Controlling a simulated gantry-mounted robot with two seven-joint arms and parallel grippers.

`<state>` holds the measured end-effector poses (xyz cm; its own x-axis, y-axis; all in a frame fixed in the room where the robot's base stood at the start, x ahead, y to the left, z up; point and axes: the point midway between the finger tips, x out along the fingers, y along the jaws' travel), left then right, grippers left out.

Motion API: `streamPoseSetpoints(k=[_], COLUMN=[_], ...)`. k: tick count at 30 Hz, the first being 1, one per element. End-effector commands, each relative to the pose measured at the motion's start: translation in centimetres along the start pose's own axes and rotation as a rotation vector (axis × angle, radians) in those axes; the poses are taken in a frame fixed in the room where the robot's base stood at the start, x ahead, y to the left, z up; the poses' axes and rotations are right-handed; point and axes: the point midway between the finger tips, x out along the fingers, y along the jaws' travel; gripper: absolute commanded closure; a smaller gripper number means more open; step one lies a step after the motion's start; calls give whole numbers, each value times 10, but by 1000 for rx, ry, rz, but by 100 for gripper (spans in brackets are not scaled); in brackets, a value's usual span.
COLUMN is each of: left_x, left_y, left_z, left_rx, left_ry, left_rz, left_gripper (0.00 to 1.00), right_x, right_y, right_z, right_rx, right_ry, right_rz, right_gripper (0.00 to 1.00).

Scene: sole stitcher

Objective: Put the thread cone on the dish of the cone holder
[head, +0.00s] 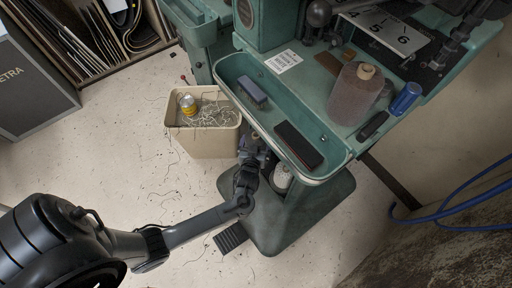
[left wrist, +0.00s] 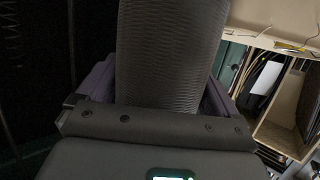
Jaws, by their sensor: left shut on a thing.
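My left gripper (head: 252,155) is beside the beige bin, at the front edge of the green machine's tray. In the left wrist view its purple-grey fingers (left wrist: 160,95) are shut on a dark, ribbed thread cone (left wrist: 170,50). The cone extends up out of that frame, so its far end is cut off. In the head view the held cone is mostly hidden by the gripper and tray. Another large brown-grey cone (head: 354,94) with a tan tip stands on the machine's table. I cannot clearly make out the cone holder's dish. My right gripper is not in view.
The green tray (head: 235,68) holds a blue-grey block (head: 252,91) and a dark block (head: 298,145). The beige bin (head: 205,148) holds thread scraps and a yellow can. A whitish rounded object (head: 282,177) shows below the tray, above the machine's base (head: 270,235).

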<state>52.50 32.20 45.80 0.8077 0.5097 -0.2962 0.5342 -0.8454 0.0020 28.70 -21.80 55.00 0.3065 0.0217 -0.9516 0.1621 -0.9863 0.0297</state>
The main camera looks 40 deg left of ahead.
Motion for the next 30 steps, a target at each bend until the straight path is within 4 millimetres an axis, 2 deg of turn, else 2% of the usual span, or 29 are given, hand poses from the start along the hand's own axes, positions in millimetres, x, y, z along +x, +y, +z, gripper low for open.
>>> streamPoseSetpoints(k=[1, 6, 20, 21, 22, 30], left_x=[4, 9, 10, 10, 10, 9], left_y=[0, 0, 0, 0, 0, 0], left_z=[11, 27, 31, 32, 31, 30], left_rx=[1, -1, -1, 0, 0, 0], left_ry=[2, 2, 1, 0, 0, 0], left_rz=[0, 1, 0, 0, 0, 0], left_gripper=[47, 47, 47, 5, 0, 0], right_x=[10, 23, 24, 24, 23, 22], right_y=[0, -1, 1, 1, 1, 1], right_z=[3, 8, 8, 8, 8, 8], right_rx=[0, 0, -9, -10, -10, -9], right_ry=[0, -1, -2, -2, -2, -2], right_rz=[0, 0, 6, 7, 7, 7], right_gripper=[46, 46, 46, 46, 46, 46])
